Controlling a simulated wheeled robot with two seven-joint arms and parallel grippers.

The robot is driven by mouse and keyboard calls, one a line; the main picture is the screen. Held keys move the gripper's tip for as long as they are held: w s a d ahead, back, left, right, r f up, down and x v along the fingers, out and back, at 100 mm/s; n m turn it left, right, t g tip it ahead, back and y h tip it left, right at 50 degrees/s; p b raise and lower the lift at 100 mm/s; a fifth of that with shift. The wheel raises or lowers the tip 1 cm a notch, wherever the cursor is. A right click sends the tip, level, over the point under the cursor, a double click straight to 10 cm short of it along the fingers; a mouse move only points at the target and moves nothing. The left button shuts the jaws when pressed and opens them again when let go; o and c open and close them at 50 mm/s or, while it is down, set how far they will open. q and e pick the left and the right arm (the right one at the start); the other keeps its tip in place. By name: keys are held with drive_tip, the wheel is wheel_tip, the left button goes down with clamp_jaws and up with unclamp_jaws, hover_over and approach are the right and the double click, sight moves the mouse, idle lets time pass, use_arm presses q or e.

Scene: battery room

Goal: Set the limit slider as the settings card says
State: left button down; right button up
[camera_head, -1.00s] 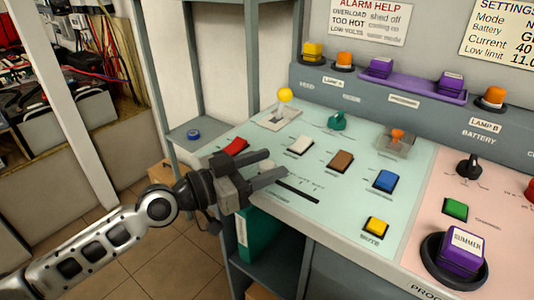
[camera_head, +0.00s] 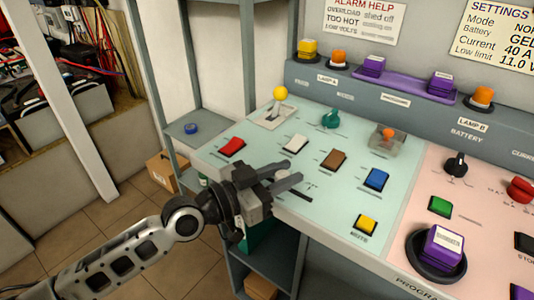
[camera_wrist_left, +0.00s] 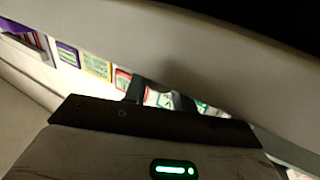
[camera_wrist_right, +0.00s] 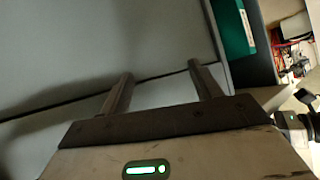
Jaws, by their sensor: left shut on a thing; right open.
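The settings card (camera_head: 497,38) hangs at the upper right in the head view. It is cut off at the right edge and reads Current 40 A and Low limit 11.0. The limit slider's pale knob (camera_head: 283,174) sits at the front edge of the light green panel, between the fingers of my left gripper (camera_head: 293,171), which is shut on it. A short stretch of dark slot (camera_head: 306,196) shows to the right of the fingers; its scale is mostly hidden and unreadable. My right gripper (camera_wrist_right: 162,80) is open and empty in its wrist view, near a grey surface.
On the panel near the left gripper are a red button (camera_head: 232,147), a white button (camera_head: 295,143), a brown button (camera_head: 333,159) and a yellow button (camera_head: 366,224). A shelf frame (camera_head: 190,133) stands left of the panel.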

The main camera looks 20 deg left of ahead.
use_arm(q)
drive_tip(key=shift+s+d+r, duration=0.15)
drive_tip(key=shift+s+d, duration=0.1)
drive_tip(key=shift+d, duration=0.3)
drive_tip(key=shift+d+f, duration=0.2)
drive_tip(key=c, duration=1.2)
unclamp_jaws()
use_arm(e)
drive_tip(key=shift+d, duration=0.1)
use_arm(q)
drive_tip(key=shift+s+a+f, duration=0.1)
drive_tip(key=shift+s+a, duration=0.3)
drive_tip(key=shift+a, duration=0.05)
drive_tip(key=b+v, duration=0.1)
drive_tip(key=v, duration=1.4)
use_arm(e)
drive_tip(key=shift+f, duration=0.25)
